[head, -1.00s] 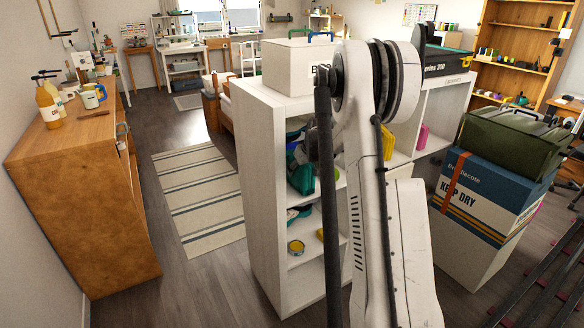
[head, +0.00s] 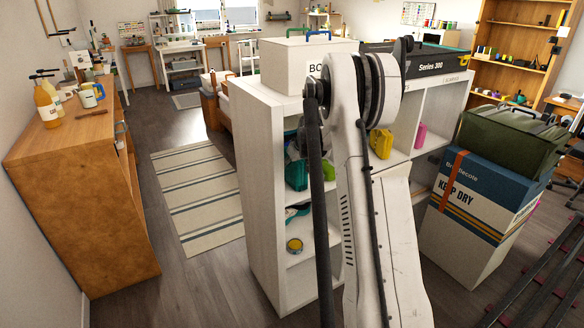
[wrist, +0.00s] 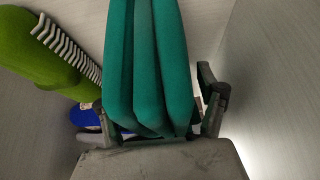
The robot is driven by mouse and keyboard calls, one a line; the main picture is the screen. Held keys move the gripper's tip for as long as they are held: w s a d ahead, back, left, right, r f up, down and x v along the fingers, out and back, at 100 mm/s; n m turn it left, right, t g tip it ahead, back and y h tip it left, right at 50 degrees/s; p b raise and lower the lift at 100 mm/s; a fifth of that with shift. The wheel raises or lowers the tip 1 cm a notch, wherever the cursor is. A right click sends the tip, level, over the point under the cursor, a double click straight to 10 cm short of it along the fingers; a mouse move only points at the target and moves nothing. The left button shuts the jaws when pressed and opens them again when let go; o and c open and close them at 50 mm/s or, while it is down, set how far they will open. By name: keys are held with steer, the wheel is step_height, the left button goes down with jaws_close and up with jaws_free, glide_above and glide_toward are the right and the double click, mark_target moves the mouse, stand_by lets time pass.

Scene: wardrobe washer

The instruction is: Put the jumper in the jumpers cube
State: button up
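A teal folded soft thing (wrist: 148,65), which looks like the jumper, fills the middle of the wrist view and runs back to the palm. My gripper (wrist: 155,115) has its fingers on either side of it. The right finger shows clearly beside the cloth; the left is mostly hidden, so I cannot tell if they grip it. The white cube shelf (head: 262,190) stands behind my arm. Teal-green things (head: 296,174) show in one of its left compartments. I cannot read a jumpers label.
A bright green thing with pale ribs (wrist: 45,50) and a blue thing (wrist: 85,118) lie left of the cloth. Pale walls are close around. A white box (head: 290,68) and a dark case (head: 425,62) stand on the shelf. Stacked boxes (head: 480,195) stand right; a brown cabinet (head: 75,210) left.

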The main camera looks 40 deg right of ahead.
steer(key=shift+s+r, duration=0.15)
steer(key=shift+r, duration=0.4)
steer(key=s+a+p, duration=0.1)
steer(key=s+a, duration=0.1)
steer(key=s, duration=1)
steer(key=shift+r, duration=0.15)
